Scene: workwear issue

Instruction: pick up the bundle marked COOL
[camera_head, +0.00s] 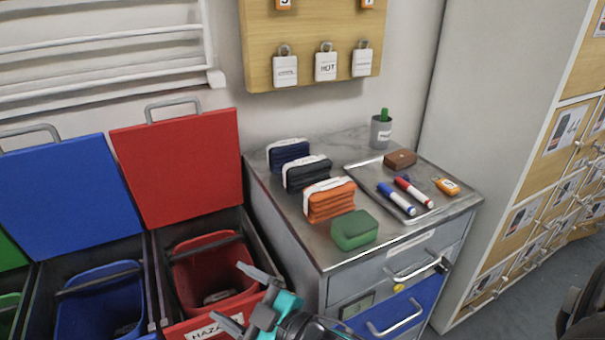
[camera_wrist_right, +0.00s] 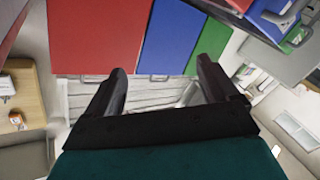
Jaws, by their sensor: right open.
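Three banded cloth bundles lie in a row on the grey cabinet top: a navy one (camera_head: 288,152) at the back, a dark one (camera_head: 307,173) in the middle and an orange one (camera_head: 330,200) in front. Each has a white band, but I cannot read any marking on them, so I cannot tell which is COOL. My right gripper (camera_head: 234,294) is open and empty, low in front of the red bin and left of the cabinet, apart from the bundles. Its open fingers (camera_wrist_right: 163,88) also show in the right wrist view. My left gripper is not in view.
A green block (camera_head: 354,230) sits at the cabinet's front edge. A metal tray (camera_head: 432,218) holds markers, a brown wallet and an orange tag. A grey cup (camera_head: 381,133) stands behind. Open bins with red (camera_head: 180,165) and blue lids (camera_head: 55,195) stand left. Padlocks hang above.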

